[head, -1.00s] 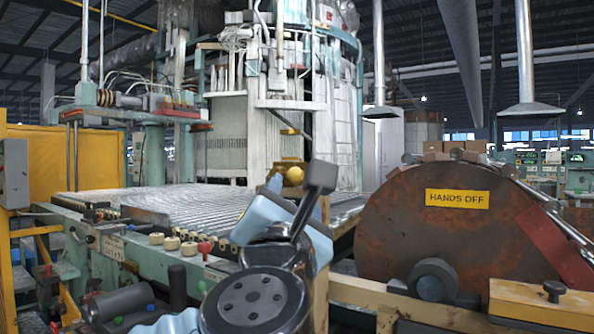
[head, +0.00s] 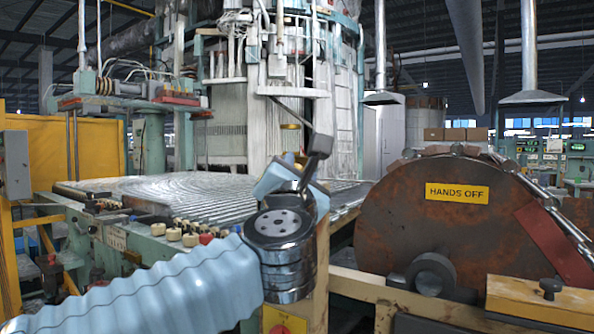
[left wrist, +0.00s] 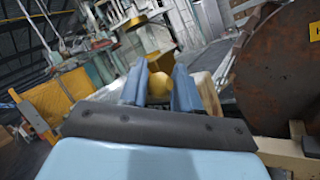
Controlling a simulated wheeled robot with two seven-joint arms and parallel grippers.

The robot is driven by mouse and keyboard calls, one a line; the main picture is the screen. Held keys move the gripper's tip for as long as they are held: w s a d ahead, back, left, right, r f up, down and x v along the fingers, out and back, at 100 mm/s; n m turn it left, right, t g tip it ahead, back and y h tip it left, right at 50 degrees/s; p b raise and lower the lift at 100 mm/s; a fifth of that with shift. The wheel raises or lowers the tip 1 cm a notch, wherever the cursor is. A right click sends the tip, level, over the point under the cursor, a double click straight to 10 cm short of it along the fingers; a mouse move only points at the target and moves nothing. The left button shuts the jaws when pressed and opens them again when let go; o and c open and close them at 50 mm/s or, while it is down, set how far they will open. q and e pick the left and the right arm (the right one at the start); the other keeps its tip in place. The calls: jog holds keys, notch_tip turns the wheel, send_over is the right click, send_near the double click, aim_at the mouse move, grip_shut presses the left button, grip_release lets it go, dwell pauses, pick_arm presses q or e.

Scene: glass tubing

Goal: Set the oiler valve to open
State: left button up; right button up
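A yellow rounded part (left wrist: 160,87), which I take to be on the oiler valve, shows between my left gripper's fingers in the left wrist view. A flat yellow piece (left wrist: 133,23) is above it. In the head view my left gripper (head: 318,148) and wrist hide most of this part; only a bit of yellow (head: 290,127) shows above them. The left gripper's two blue fingers (left wrist: 160,68) stand apart in the wrist view. I cannot tell whether they touch the yellow part. The valve's setting cannot be read. My right gripper is not in view.
A large rusty drum (head: 440,235) with a HANDS OFF sign stands to the right. A bed of glass tubing (head: 200,195) lies behind at left. A wooden post (head: 320,280) with a yellow red-button box (head: 283,322) is just beyond my wrist.

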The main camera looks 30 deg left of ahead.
pick_arm(q)
grip_shut()
